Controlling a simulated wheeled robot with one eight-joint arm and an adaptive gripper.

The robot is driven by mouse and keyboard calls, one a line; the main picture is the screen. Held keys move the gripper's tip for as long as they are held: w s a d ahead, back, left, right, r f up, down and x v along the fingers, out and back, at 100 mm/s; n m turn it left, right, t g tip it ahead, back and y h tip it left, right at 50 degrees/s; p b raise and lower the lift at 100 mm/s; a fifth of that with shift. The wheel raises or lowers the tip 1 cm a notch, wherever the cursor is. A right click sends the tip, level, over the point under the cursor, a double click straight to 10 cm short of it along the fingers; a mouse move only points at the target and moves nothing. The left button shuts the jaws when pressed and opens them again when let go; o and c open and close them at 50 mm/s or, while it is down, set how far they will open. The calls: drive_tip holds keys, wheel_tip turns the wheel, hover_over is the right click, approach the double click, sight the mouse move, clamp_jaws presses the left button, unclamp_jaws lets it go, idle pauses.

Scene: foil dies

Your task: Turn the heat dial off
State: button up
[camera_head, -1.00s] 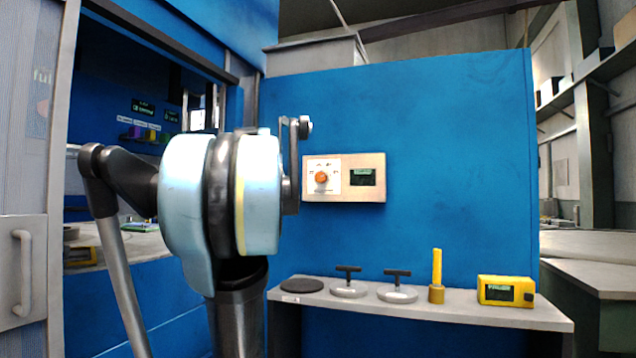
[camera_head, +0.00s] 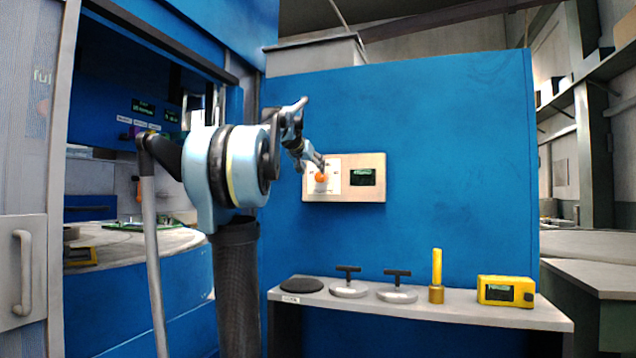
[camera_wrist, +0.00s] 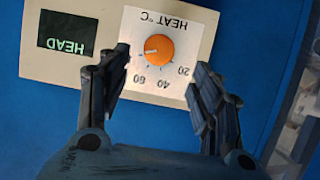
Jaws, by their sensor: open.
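The heat dial (camera_wrist: 159,48) is a round orange knob with a white pointer line on a white scale plate, seen upside down in the wrist view. In the head view the dial (camera_head: 321,178) is partly beside my gripper (camera_head: 318,165). In the wrist view my gripper (camera_wrist: 160,82) is open, its dark fingers apart on either side below the dial, not touching it as far as I can tell.
The dial's beige panel (camera_head: 345,197) has a dark display (camera_wrist: 67,33) reading HEAD and is fixed to a blue wall (camera_head: 450,150). Below is a grey shelf (camera_head: 400,308) with two black-handled discs, a yellow-handled tool (camera_head: 437,268) and a yellow meter (camera_head: 506,290).

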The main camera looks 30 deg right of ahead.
sight(319, 177)
drive_tip(key=x, duration=1)
drive_tip(key=shift+d+f, duration=0.1)
drive_tip(key=c, duration=1.1)
